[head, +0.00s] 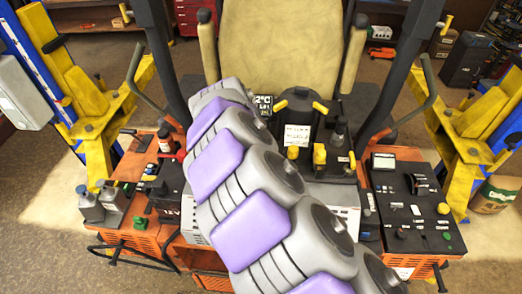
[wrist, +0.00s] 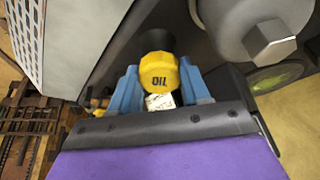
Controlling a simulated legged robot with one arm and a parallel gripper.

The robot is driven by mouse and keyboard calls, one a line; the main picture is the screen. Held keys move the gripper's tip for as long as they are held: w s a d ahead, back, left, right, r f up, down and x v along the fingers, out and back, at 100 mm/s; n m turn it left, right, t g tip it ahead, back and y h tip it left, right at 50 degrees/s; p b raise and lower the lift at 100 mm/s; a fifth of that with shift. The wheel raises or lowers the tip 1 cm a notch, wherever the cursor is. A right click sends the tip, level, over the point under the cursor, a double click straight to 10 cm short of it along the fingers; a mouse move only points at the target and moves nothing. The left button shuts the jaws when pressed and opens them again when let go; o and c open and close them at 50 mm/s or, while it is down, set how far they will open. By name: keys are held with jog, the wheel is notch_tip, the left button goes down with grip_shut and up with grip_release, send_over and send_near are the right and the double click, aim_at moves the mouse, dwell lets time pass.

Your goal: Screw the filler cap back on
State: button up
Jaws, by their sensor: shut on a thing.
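The yellow filler cap (wrist: 159,72), marked OIL, sits between the two blue fingers of my gripper (wrist: 161,84) in the wrist view. The fingers are shut on its sides, and its marked face points toward the camera. A dark round part (wrist: 153,43) shows directly behind the cap. I cannot tell whether the cap touches it or is seated on a neck. In the head view my purple and grey arm crosses the mower, and my gripper and the held cap are hidden.
A large grey hex bolt (wrist: 268,40) is close to the right of the cap. The mower seat (head: 283,45) stands behind my arm. A control panel (head: 412,207) is on the right. Yellow lift posts (head: 95,105) flank the mower.

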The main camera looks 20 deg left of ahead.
jog(key=shift+a, duration=0.1)
jog(key=m, duration=0.2)
jog(key=m+g+h+b, duration=0.1)
jog(key=m, duration=0.1)
jog(key=shift+w+a+f+m, duration=0.1)
jog(key=shift+w+a+m, duration=0.1)
jog(key=shift+m, duration=0.1)
jog(key=shift+m+g+h, duration=0.3)
jog(key=shift+m+h, duration=0.1)
jog(key=shift+m, duration=0.5)
jog(key=shift+a+m, duration=0.1)
jog(key=shift+m, duration=0.3)
jog(key=m, duration=0.1)
jog(key=m+g, duration=0.1)
jog(key=m, duration=0.1)
jog(key=m+g, duration=0.1)
jog(key=shift+w+m+h, duration=0.25)
jog(key=shift+m+h, duration=0.05)
jog(key=shift+m, duration=0.4)
